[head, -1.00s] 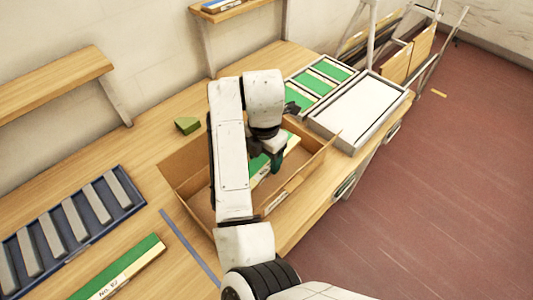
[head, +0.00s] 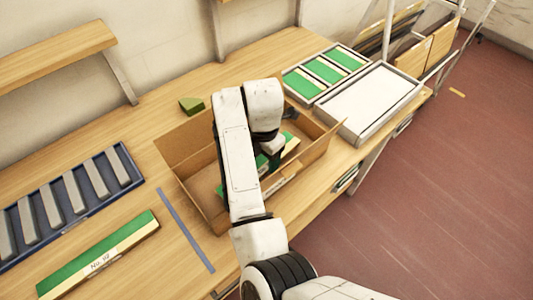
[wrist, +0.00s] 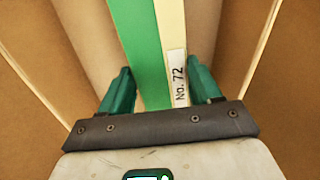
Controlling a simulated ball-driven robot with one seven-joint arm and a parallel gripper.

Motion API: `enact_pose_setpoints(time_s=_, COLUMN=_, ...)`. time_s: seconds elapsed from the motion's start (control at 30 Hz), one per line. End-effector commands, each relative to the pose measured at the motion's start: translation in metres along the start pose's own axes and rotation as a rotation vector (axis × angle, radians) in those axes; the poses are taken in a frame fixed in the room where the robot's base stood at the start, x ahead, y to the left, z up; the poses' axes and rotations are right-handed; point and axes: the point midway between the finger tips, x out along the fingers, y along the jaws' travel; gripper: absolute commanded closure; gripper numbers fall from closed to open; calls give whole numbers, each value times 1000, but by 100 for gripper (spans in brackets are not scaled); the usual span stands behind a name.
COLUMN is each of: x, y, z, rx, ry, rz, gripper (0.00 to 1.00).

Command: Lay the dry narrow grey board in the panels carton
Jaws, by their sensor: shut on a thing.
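An open brown cardboard carton (head: 190,142) stands on the bench. My gripper (head: 274,160) is down inside it, partly hidden by my arm. In the wrist view my gripper (wrist: 160,92) is shut on a narrow green and cream board (wrist: 143,45), one green finger on each long side. The board carries a white "No. 72" label and looks green and cream, not grey. It lies along the carton; I cannot tell whether it touches the floor. Another green and cream board (head: 100,256) with a label lies on the bench at the lower left.
A blue tray (head: 128,158) of several grey bars lies at left. A thin grey-blue strip (head: 186,230) lies before the carton, and a green wedge (head: 191,104) behind it. A tray of green panels (head: 318,97) and a white-topped tray (head: 345,128) stand right of the carton.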

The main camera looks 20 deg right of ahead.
Motion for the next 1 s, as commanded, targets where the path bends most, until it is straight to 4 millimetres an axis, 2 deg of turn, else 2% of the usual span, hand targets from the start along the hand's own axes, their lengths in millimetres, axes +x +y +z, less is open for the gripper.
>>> enact_pose_setpoints(time_s=1.0, x=10, y=0, z=0, rx=-1, ry=-1, rz=0, gripper=100)
